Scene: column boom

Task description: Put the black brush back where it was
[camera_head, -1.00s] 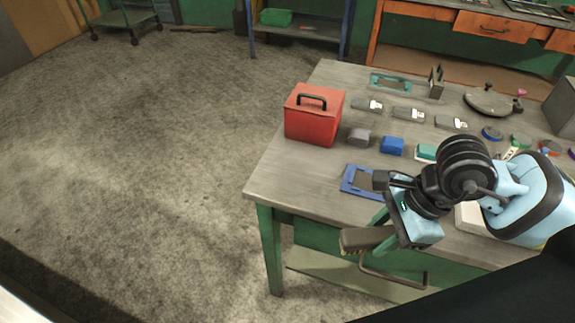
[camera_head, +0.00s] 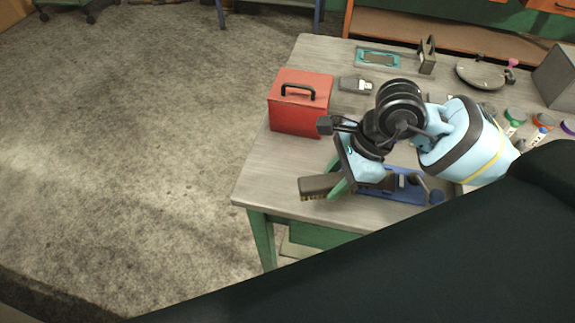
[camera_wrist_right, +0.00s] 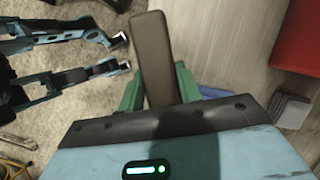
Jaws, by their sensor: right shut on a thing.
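The black brush (camera_head: 316,187), a dark block with bristles below, is held by my right gripper (camera_head: 338,181) above the front left part of the workbench (camera_head: 262,178). In the right wrist view the brush (camera_wrist_right: 151,55) sticks out between the green fingers of my right gripper (camera_wrist_right: 156,93), which is shut on it. My left gripper (camera_wrist_right: 123,54) shows at the left of that view, with its two fingers apart and nothing between them.
A red toolbox (camera_head: 297,112) stands at the bench's left edge, close beyond the brush. A teal frame (camera_head: 377,66), a grey stand (camera_head: 427,56) and a round grey dish (camera_head: 480,76) are at the back. The floor (camera_head: 130,150) left of the bench is clear.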

